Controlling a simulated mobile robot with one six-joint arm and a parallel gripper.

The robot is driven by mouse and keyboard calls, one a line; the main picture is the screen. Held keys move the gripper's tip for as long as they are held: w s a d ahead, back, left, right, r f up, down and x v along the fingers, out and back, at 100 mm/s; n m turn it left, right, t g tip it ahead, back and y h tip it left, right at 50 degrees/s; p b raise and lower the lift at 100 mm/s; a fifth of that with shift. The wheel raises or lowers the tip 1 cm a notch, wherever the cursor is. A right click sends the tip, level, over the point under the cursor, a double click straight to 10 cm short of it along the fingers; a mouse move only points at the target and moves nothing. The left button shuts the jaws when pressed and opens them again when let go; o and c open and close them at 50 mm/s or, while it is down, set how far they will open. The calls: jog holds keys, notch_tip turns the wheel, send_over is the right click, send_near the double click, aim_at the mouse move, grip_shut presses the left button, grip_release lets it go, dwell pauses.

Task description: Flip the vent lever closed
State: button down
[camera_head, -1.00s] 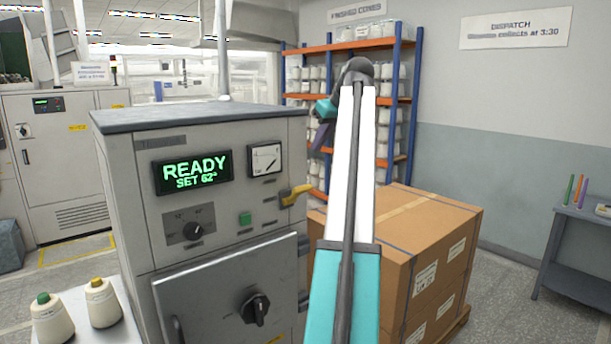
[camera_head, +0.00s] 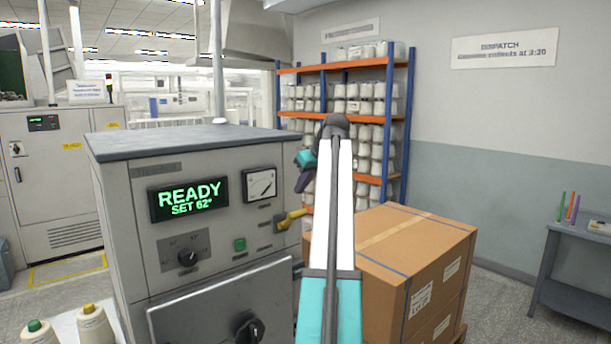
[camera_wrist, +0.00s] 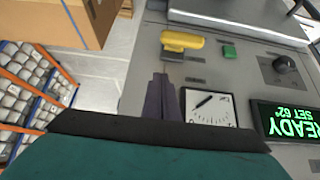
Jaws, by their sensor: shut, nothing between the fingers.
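The vent lever is a yellow handle (camera_head: 291,218) at the right edge of the grey machine's front panel. It points sideways to the right and slightly up in the head view. In the wrist view the yellow lever (camera_wrist: 182,41) lies beyond my fingertips. My gripper (camera_head: 303,182) is above the lever with its dark purple fingers pointing down, apart from it. In the wrist view my gripper (camera_wrist: 160,80) has its fingers together, with nothing between them. My arm partly hides the space right of the lever.
The machine (camera_head: 135,235) carries a READY display (camera_head: 188,198), a dial gauge (camera_head: 260,184), a green button (camera_head: 239,244) and a knob (camera_head: 188,258). A large carton (camera_head: 390,270) stands to the right. A cone rack (camera_head: 400,130) is behind.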

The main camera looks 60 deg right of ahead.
aim_at(303, 209)
jog(key=shift+w+f+p, duration=0.25)
jog(key=shift+f+p, duration=0.05)
jog(key=shift+f, duration=0.55)
jog(key=shift+s+a+f+p, duration=0.15)
jog(key=shift+s+f+p, duration=0.3)
jog(key=shift+s+f, duration=0.3)
jog(key=shift+s+a+f, duration=0.1)
jog(key=shift+s+f, duration=0.2)
jog(key=shift+f, duration=0.3)
jog(key=shift+a+f, duration=0.1)
